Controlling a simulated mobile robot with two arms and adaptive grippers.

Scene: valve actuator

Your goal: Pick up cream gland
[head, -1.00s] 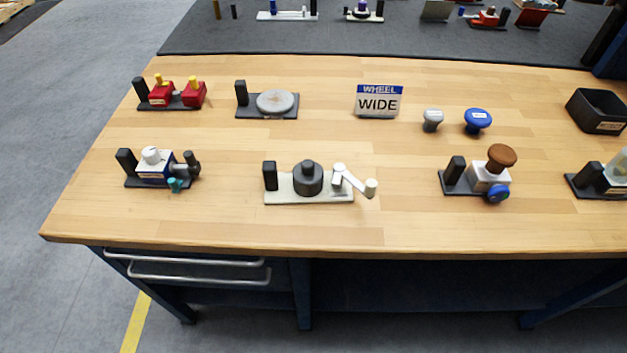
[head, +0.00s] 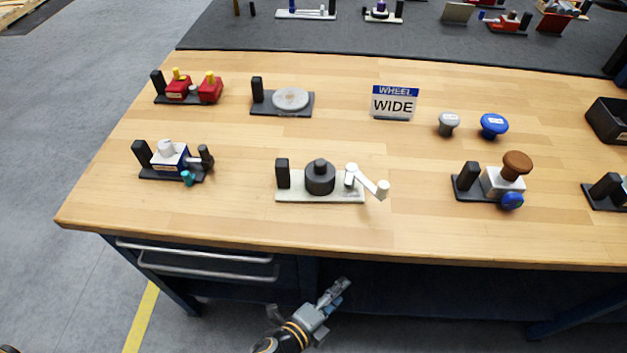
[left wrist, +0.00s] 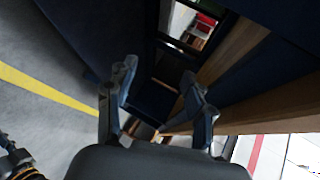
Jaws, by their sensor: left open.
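Nothing is plainly labelled as the cream gland. One candidate is the off-white cap (head: 166,147) on the blue-and-white valve unit (head: 168,161) at the left of the workbench. Another pale part is the off-white lever (head: 367,181) on the fixture with a dark round body (head: 320,179). My left gripper (head: 339,288) is in front of the bench, below its front edge, apart from all these parts. In the left wrist view, its two fingers (left wrist: 158,84) are spread with nothing between them. My right gripper is not in view.
The wooden bench top (head: 240,222) has a clear front strip. Drawer handles (head: 205,274) project below its edge. Red units (head: 196,89), a round disc (head: 290,99), a WIDE sign (head: 395,102), grey and blue knobs (head: 493,125) and a brown-knobbed valve (head: 516,164) stand around.

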